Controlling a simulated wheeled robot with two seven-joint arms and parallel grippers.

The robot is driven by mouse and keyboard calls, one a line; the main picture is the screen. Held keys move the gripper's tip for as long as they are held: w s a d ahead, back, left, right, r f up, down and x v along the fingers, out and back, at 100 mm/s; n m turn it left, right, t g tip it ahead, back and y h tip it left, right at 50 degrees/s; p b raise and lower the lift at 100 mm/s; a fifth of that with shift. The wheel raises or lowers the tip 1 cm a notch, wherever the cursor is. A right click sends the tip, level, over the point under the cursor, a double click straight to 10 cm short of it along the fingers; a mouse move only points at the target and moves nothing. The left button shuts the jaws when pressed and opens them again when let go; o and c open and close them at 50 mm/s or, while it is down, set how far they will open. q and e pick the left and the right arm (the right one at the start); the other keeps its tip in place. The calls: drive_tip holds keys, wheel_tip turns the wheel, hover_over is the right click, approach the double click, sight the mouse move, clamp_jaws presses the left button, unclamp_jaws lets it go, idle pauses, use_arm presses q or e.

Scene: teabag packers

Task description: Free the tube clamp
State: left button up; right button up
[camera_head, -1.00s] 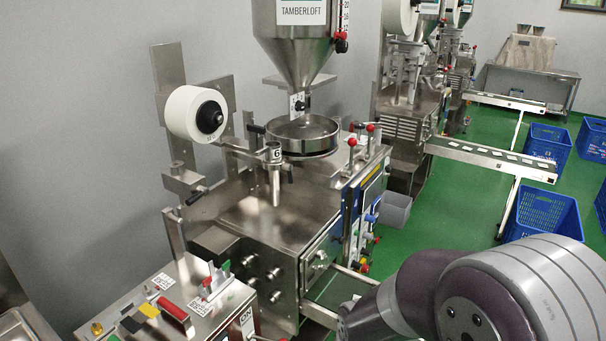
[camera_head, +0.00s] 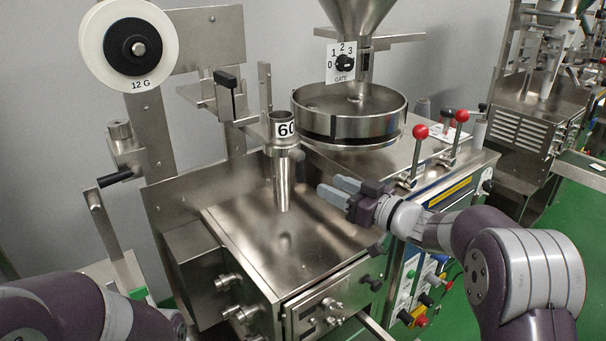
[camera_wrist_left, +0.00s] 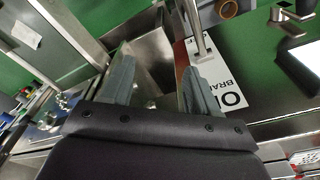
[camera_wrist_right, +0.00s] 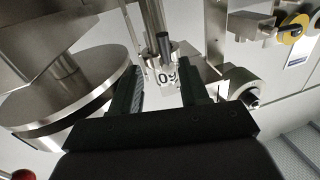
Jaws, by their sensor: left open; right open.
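The metal forming tube (camera_head: 283,185) stands upright above the machine's steel top, with a "60" label on its collar. The clamp (camera_head: 285,151) wraps the tube below that label, and a short dark handle shows at its right side. My right gripper (camera_head: 335,190) is open and empty, to the right of the tube and apart from it.
A round steel pan (camera_head: 350,118) sits under the hopper, behind my right gripper. Red-knobbed levers (camera_head: 418,150) stand to its right. A white reel (camera_head: 128,45) hangs at upper left. The steel top (camera_head: 270,240) is clear. A white lettered plate (camera_wrist_left: 228,70) lies near my left gripper.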

sight(304, 174)
drive_tip(key=x, duration=0.9)
drive_tip(key=shift+a+r+p, duration=0.15)
drive_tip(key=shift+a+p, duration=0.25)
drive_tip(key=shift+a, duration=0.1)
clamp_jaws()
